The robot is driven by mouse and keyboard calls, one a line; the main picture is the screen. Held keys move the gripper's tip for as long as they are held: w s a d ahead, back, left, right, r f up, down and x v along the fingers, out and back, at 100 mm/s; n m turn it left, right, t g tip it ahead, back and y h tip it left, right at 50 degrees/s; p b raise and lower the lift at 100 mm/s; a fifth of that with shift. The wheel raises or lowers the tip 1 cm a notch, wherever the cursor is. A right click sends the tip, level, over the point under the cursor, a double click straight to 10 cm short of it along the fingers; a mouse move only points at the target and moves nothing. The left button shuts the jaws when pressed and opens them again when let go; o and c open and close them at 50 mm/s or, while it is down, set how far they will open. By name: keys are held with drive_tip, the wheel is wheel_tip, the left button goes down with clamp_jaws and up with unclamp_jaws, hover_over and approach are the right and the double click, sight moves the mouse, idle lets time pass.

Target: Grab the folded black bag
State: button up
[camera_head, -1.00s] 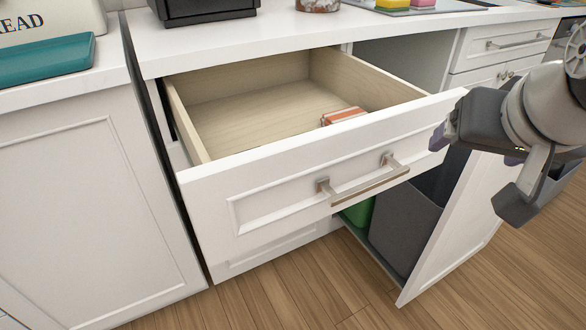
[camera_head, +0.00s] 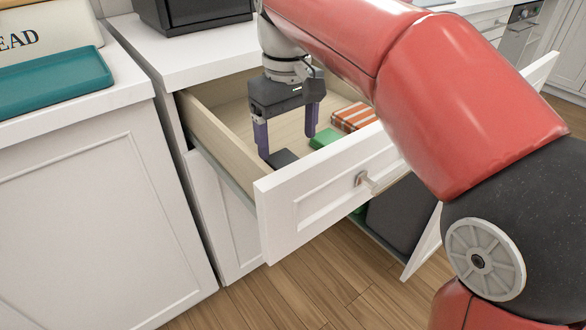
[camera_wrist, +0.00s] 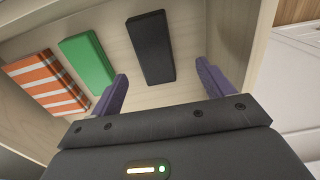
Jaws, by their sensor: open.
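The folded black bag (camera_wrist: 151,48) lies flat in the open drawer, as a dark narrow block. In the head view the black bag (camera_head: 282,158) shows near the drawer's front, partly hidden by a finger and the drawer front. My gripper (camera_head: 288,147) is open, pointing down into the drawer with nothing between its purple fingers. In the wrist view my gripper (camera_wrist: 160,82) has its fingers spread wider than the bag, and the bag lies ahead, between their lines. I cannot tell whether a finger touches it.
A green folded item (camera_wrist: 87,62) lies beside the bag, then an orange-striped one (camera_wrist: 46,84). The drawer's wooden side wall (camera_head: 220,137) and white front (camera_head: 310,200) stand close around my gripper. A teal tray (camera_head: 50,82) is on the left counter.

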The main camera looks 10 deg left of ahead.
sight(278, 160)
drive_tip(key=f, duration=0.7)
drive_tip(key=shift+w+d+f, duration=0.1)
drive_tip(key=shift+w+d, duration=0.2)
drive_tip(key=shift+c, duration=0.3)
drive_tip(key=c, duration=1)
